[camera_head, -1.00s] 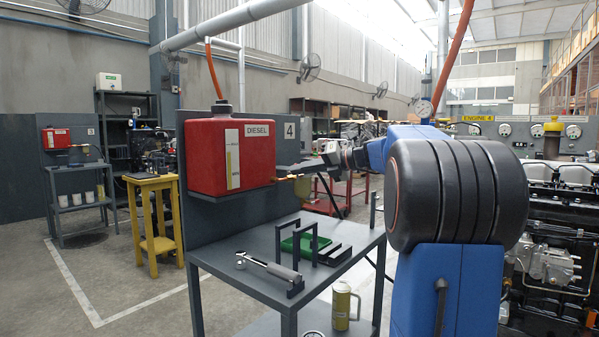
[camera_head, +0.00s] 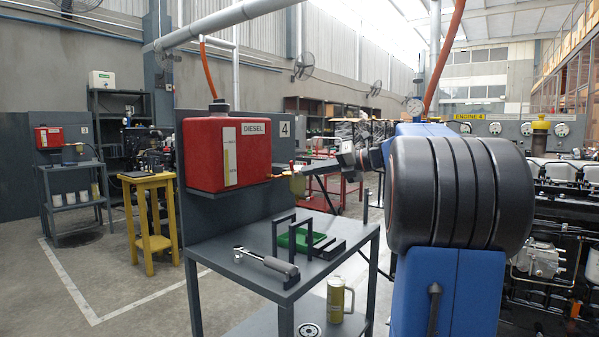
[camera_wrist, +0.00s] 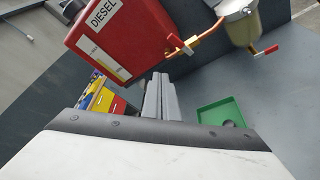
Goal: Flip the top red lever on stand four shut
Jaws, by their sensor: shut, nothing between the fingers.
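The red diesel tank (camera_head: 226,152) stands on stand four, beside the "4" sign. A brass pipe leaves its lower right side toward a filter bowl (camera_head: 298,184). In the wrist view, a small red lever (camera_wrist: 175,41) sits on the pipe close to the tank (camera_wrist: 125,35). A second red lever (camera_wrist: 271,48) sits lower, by the filter bowl (camera_wrist: 243,28). My gripper (camera_wrist: 160,78) is shut and empty, its grey fingers pointing toward the tank and pipe, apart from the upper lever. In the head view my gripper (camera_head: 315,168) is right of the filter bowl; its fingertips are hard to make out.
Below, the grey stand table (camera_head: 225,250) holds a green tray (camera_head: 300,240), dark upright brackets and a wrench-like tool (camera_head: 265,262). The tray also shows in the wrist view (camera_wrist: 205,113). A metal mug (camera_head: 337,300) stands lower. An engine (camera_head: 550,240) is at the right.

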